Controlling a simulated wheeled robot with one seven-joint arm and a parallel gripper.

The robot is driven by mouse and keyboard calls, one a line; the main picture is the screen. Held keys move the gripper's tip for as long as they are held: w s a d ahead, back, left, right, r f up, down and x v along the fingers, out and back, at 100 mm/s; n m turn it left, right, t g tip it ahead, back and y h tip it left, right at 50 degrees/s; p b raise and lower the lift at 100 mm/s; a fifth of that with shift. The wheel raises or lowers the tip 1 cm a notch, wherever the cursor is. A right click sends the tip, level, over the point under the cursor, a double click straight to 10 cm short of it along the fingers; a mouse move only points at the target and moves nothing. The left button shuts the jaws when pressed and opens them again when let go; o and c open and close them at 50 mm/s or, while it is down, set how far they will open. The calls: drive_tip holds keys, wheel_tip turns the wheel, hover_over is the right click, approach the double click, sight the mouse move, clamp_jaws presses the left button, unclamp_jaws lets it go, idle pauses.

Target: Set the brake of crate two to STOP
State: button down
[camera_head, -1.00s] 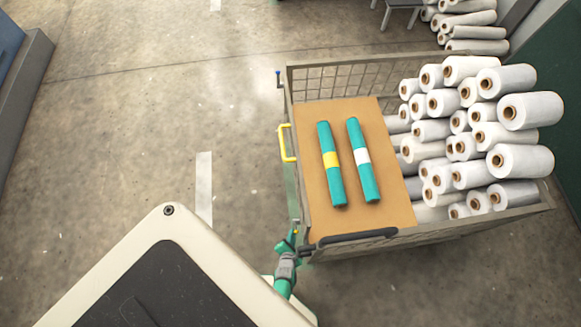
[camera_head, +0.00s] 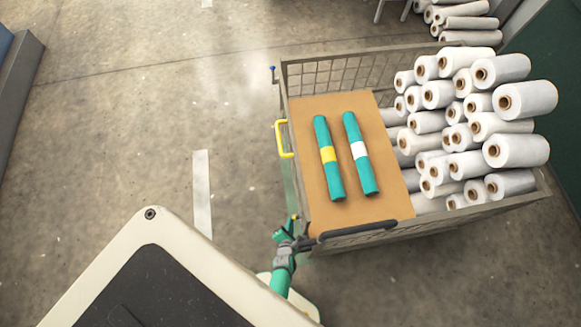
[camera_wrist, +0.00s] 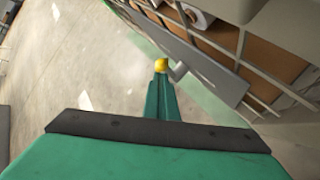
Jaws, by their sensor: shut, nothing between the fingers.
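The mesh crate (camera_head: 470,215) stands right of centre in the head view. A small yellow knob (camera_head: 293,218) shows at its near left corner, and it also shows in the wrist view (camera_wrist: 161,65) beside a short grey peg (camera_wrist: 178,71) on the crate's side. My gripper (camera_head: 289,229) is shut and empty, with its teal fingers (camera_wrist: 161,93) ending right at the yellow knob. I cannot tell whether they touch it. No STOP marking is readable, and the knob's mounting is partly hidden by the fingers.
A brown board (camera_head: 330,195) with two teal rolls lies on the crate, beside many white rolls (camera_head: 430,122). A dark bar (camera_head: 357,230) is at the near edge. Floor to the left is clear.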

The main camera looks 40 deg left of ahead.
drive_tip(key=shift+w+r, duration=0.2)
drive_tip(key=shift+r, duration=0.6)
